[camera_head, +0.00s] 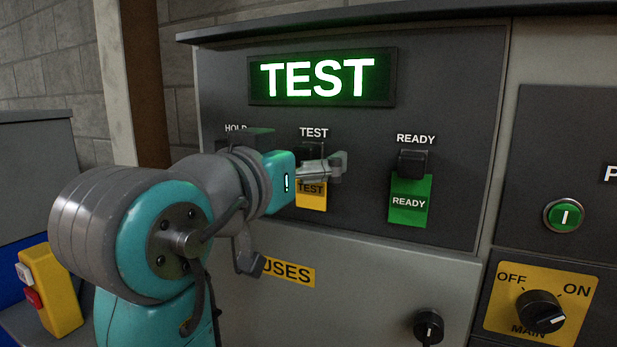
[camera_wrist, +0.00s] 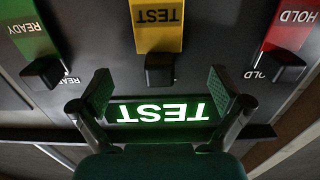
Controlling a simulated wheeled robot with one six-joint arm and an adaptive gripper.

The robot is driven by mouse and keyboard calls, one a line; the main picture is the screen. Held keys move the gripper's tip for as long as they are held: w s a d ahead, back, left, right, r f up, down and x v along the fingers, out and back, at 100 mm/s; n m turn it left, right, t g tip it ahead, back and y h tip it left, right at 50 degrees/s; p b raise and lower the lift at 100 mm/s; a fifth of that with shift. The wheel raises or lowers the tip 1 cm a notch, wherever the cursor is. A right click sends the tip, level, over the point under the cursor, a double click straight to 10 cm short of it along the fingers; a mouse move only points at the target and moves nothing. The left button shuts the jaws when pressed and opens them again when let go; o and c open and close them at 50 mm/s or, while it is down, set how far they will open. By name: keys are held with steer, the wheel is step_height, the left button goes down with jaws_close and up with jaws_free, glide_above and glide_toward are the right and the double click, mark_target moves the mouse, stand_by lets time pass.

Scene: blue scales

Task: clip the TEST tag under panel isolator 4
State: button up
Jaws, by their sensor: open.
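The yellow TEST tag (camera_head: 312,202) hangs from the black clip under the TEST label (camera_head: 314,132) on the dark panel; my gripper hides part of it. In the wrist view, turned upside down, the TEST tag (camera_wrist: 156,38) hangs from its black clip (camera_wrist: 160,70). My gripper (camera_head: 338,166) is at the panel beside the tag's top in the head view. In the wrist view my gripper (camera_wrist: 162,88) is open and empty, its fingers spread on either side of the clip's line, apart from the tag. I see no number 4 isolator.
A green READY tag (camera_head: 410,200) hangs to the right. A red HOLD tag (camera_wrist: 289,25) shows in the wrist view; my arm hides it in the head view. A lit TEST display (camera_head: 320,78) is above. Knobs, including the MAIN switch (camera_head: 540,310), are lower right.

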mark_target(301, 158)
steer(key=shift+w+d, duration=0.2)
steer(key=shift+w, duration=0.25)
stand_by(0.7)
jaws_close()
steer(key=shift+s, duration=0.15)
steer(key=shift+v, duration=2.9)
